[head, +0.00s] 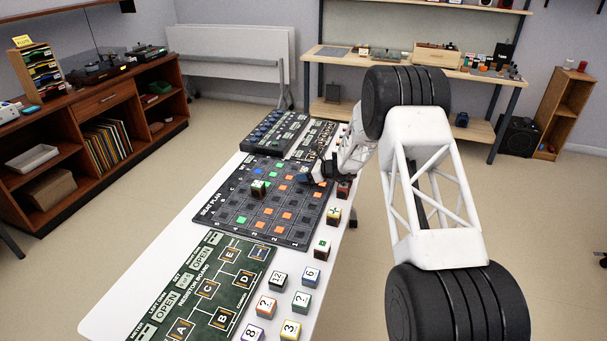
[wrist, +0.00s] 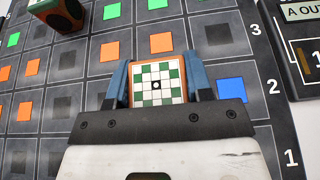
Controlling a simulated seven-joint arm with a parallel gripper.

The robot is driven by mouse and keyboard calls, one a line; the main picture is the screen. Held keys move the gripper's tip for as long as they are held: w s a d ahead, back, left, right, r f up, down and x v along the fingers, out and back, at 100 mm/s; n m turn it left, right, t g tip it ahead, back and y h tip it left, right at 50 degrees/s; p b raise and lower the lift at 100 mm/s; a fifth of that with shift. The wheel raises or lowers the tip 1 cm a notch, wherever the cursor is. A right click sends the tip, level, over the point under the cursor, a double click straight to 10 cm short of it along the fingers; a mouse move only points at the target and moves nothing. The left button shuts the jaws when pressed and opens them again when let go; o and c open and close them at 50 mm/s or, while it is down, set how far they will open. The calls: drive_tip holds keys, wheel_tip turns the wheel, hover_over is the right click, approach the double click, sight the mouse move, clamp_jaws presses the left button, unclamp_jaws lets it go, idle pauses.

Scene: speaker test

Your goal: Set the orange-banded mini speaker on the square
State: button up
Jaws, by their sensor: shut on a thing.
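My gripper (wrist: 157,84) is shut on a small cube (wrist: 157,82) with orange sides and a green-and-white checked face with a black dot. Its orange edging fits the orange-banded mini speaker. The blue fingers grip its left and right sides. In the head view my gripper (head: 318,174) is over the right part of the dark grid board (head: 210,208), and the held cube is hard to make out there. The board has orange, green and blue squares; a blue square (wrist: 230,91) lies just right of the gripper in the wrist view. Which square is meant cannot be told.
Another cube (head: 258,187) stands on the board; it shows top left in the wrist view (wrist: 60,14). Several cubes line the white table's right side, including a yellow-banded one (head: 333,216). A green board (head: 200,290) lies in front, a dark control panel (head: 273,133) behind.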

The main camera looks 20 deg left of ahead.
drive_tip(key=o, duration=1)
drive_tip(key=shift+c, duration=0.2)
drive_tip(key=shift+r, duration=0.15)
drive_tip(key=v, duration=1.2)
